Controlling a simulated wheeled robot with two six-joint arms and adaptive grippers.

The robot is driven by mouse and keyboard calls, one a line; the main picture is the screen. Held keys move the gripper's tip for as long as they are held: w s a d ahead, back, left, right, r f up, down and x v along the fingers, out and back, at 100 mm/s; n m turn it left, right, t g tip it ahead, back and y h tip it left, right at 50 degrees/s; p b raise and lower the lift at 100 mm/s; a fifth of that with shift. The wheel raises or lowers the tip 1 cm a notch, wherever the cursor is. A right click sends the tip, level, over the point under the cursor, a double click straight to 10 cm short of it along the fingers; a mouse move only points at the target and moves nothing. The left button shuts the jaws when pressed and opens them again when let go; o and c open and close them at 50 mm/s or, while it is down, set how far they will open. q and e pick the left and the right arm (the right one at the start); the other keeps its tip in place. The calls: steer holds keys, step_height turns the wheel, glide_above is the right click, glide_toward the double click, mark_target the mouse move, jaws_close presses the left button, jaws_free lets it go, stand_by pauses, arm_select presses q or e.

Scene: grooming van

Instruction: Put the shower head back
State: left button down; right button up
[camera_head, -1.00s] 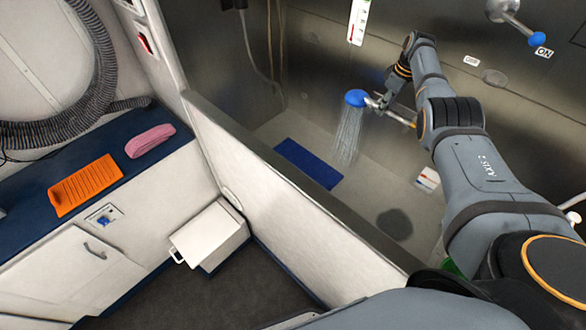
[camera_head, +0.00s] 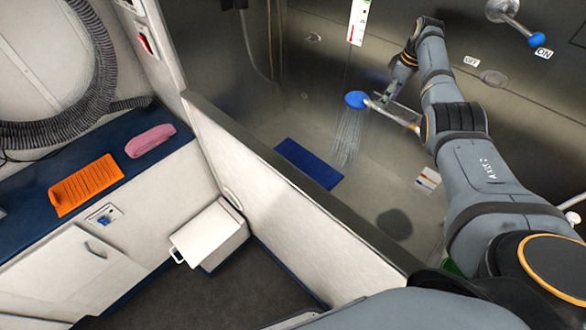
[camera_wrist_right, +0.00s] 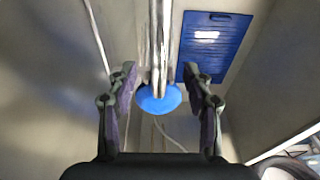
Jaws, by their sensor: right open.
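The shower head (camera_head: 356,99) has a round blue face and a metal handle with a yellowish end, and water sprays down from it over the tub. In the right wrist view the blue head (camera_wrist_right: 160,99) lies beyond the shiny handle (camera_wrist_right: 160,45), which runs between the fingers in the picture. My right gripper (camera_head: 390,88) is open close to the handle; its spread fingers (camera_wrist_right: 160,78) show on either side. I cannot tell whether a finger touches the handle, or what supports it. My left gripper is out of view.
A blue mat (camera_head: 309,163) lies on the tub floor. A blue-tipped lever (camera_head: 535,39) is by the ON label, top right. A white partition (camera_head: 290,205) separates the tub from a counter with an orange mat (camera_head: 86,186) and pink item (camera_head: 150,140). A white step (camera_head: 210,236) stands below.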

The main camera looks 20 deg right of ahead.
mark_target(389, 110)
step_height(389, 110, up, 8)
steer(key=s, duration=0.1)
steer(key=shift+d, duration=0.35)
stand_by(0.3)
